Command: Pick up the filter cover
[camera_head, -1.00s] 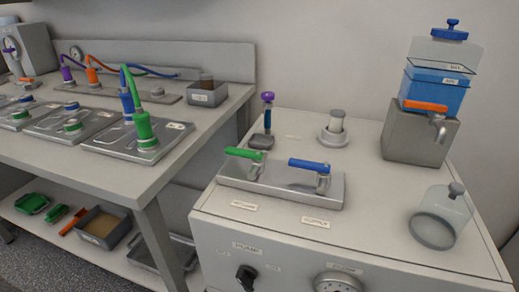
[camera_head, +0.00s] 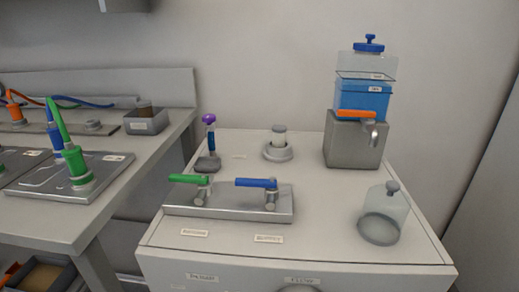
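A clear dome-shaped cover (camera_head: 384,215) with a dark grey knob on top rests at the right front of the white cabinet top; it looks like the filter cover, though no readable label confirms it. It leans or stands over a grey round base; I cannot tell whether the base is part of it. A small round grey fitting (camera_head: 278,145) with a pale cylinder in it stands at the back middle of the same top. Neither of my grippers is in view.
A metal plate (camera_head: 225,207) with green and blue valve handles lies front left on the cabinet top (camera_head: 320,225). A blue tank on a grey block (camera_head: 353,140) with an orange-handled tap stands at the back right. A purple-knobbed stand (camera_head: 209,150) is back left. A bench with cabled plates is left.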

